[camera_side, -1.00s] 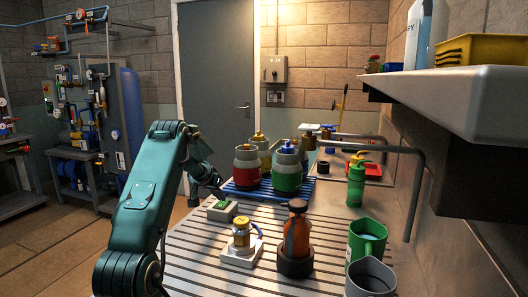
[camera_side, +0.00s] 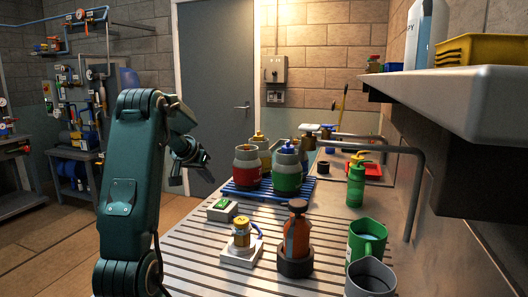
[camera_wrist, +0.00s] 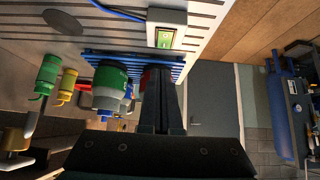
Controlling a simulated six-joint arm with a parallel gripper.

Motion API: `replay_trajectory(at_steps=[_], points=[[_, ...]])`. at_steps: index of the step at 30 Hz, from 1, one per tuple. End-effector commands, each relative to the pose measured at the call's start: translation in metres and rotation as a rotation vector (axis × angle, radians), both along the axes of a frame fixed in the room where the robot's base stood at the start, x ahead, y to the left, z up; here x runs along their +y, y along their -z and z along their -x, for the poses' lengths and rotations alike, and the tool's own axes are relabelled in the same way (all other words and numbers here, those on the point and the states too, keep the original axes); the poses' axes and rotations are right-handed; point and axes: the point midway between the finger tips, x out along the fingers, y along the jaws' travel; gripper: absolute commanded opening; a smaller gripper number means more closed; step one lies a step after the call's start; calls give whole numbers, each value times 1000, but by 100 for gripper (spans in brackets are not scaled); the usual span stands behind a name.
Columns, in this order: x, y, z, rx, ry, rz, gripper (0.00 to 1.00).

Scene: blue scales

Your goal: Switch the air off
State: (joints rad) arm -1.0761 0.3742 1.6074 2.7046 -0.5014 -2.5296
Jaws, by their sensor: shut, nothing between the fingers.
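A small pale switch box with a green rocker (camera_side: 221,205) sits at the left edge of the slatted bench, in front of the blue rack. In the wrist view the green rocker (camera_wrist: 164,39) faces the camera in its pale housing, beyond my fingertips; which way it is tipped is hard to tell. My gripper (camera_side: 209,179) is shut and empty, above and to the left of the box and apart from it. In the wrist view my gripper (camera_wrist: 158,72) shows as dark closed fingers pointing toward the box.
A blue rack (camera_side: 240,192) behind the box holds several gas canisters. A brass-valved fitting on a white base (camera_side: 240,258), an orange bottle (camera_side: 297,237) and a green mug (camera_side: 366,242) stand nearer. A grey wall box (camera_side: 274,69) hangs beside the door. Space left of the bench is open.

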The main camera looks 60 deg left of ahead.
Motion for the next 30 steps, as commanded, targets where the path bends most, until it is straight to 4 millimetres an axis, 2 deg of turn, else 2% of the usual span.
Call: replay_trajectory(at_steps=[6, 21, 23, 26, 29, 30], points=[[-12, -14, 12, -1, 0, -1, 0], [-16, -17, 13, 1, 6, 0, 0], [-20, -19, 6, -3, 27, -6, 0], [-39, -39, -21, -28, 109, -47, 0], [-81, -65, -60, -138, 193, -54, 0], [-102, -77, -77, -205, 227, -62, 0]])
